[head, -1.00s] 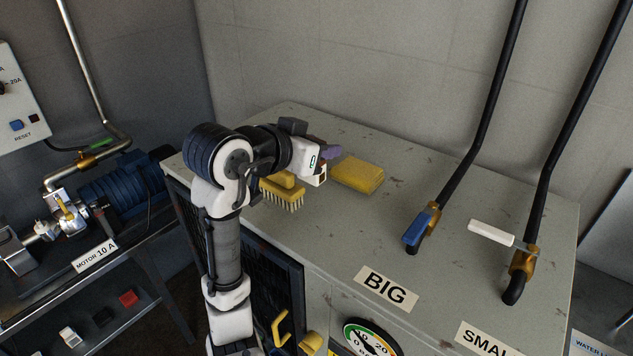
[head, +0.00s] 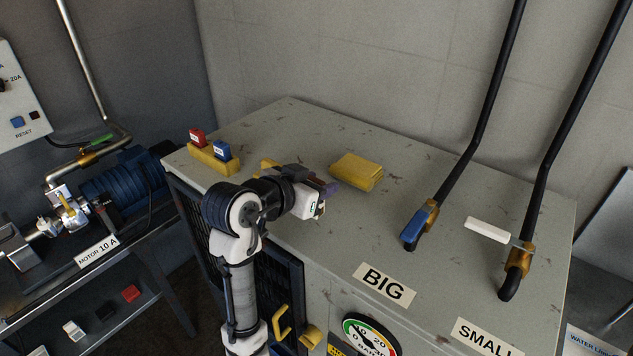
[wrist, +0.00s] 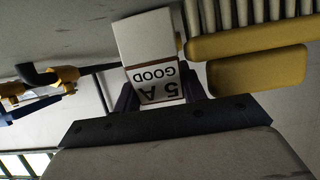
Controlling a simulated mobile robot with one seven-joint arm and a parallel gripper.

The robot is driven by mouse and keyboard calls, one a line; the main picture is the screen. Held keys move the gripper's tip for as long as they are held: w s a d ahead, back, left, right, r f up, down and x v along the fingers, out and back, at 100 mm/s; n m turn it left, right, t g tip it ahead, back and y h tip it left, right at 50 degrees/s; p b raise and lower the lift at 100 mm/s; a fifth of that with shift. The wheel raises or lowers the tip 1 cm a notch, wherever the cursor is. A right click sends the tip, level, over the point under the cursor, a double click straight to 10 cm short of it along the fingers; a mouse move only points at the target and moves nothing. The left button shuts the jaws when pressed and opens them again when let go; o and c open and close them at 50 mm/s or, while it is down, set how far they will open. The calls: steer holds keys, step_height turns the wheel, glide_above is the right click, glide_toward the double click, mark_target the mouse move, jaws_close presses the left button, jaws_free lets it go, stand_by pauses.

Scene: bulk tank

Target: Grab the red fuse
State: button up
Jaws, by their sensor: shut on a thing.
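A red fuse (head: 197,138) with a white label stands in a yellow holder (head: 206,161) at the back left of the grey tank top, beside a blue fuse (head: 221,151). My gripper (head: 325,195) is over the tank top, to the right of and nearer than that holder. Another red block (head: 131,292) lies on the lower shelf at the left.
A yellow brush (wrist: 250,45) is close by, mostly hidden by my arm in the head view. Two black pipes with a blue valve handle (head: 419,222) and a white valve handle (head: 487,229) rise at the right.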

steer(key=shift+f, duration=0.15)
steer(key=o, duration=0.7)
